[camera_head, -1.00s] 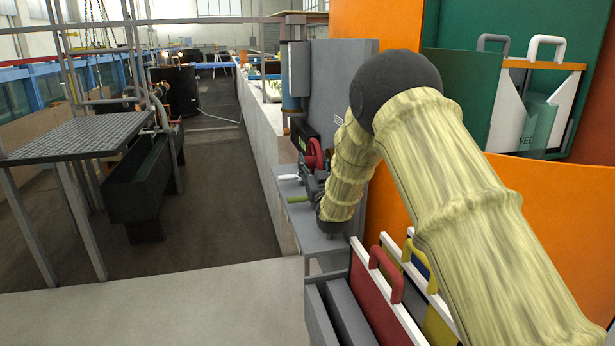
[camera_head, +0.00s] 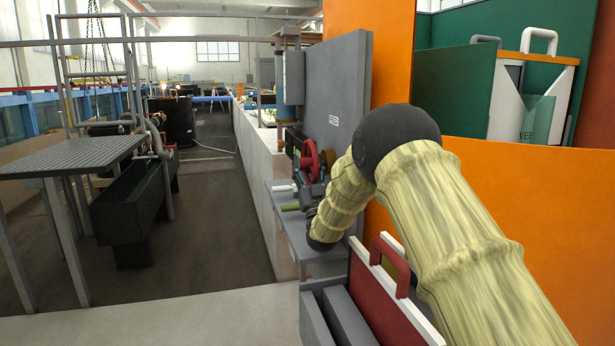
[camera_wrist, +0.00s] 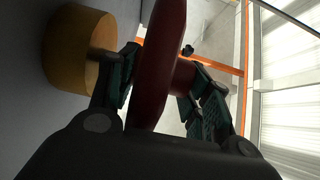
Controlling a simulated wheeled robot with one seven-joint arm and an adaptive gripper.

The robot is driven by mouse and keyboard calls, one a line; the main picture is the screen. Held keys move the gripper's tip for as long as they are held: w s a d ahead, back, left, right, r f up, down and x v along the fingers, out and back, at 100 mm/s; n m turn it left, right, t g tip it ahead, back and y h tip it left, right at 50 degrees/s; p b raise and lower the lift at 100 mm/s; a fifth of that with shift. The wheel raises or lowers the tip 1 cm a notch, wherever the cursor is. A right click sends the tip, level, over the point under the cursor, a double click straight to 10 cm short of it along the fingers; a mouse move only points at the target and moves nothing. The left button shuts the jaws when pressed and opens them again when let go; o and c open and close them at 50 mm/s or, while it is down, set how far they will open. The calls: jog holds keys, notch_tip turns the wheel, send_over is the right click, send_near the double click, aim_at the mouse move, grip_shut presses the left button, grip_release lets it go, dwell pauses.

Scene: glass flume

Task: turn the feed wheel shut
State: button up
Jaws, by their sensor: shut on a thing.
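The red feed wheel (camera_head: 311,160) stands upright on the grey bench by the tall grey panel, just beyond my arm. In the wrist view its red rim (camera_wrist: 158,65) runs between the two fingers. My gripper (camera_wrist: 172,78) is shut on it, one dark green finger on each side. A brass-yellow cylinder (camera_wrist: 75,48) on a short shaft lies left of the rim in the wrist view.
The grey panel (camera_head: 338,110) and orange wall (camera_head: 520,210) stand close on the right. A red board with a handle (camera_head: 385,295) is below my arm. The floor aisle (camera_head: 215,220) on the left is clear.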

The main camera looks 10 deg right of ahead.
jog(key=shift+f+t+b, duration=0.1)
jog(key=shift+t+b, duration=0.2)
jog(key=shift+b, duration=0.1)
jog(key=o, duration=1.5)
jog(key=shift+c, duration=0.2)
jog(key=shift+s, duration=0.1)
jog(key=shift+s+d+f, duration=0.1)
jog(key=shift+s+f, duration=0.3)
jog(key=shift+s, duration=0.1)
jog(key=s+d, duration=0.2)
jog(key=s, duration=0.9)
jog(key=shift+s, duration=0.25)
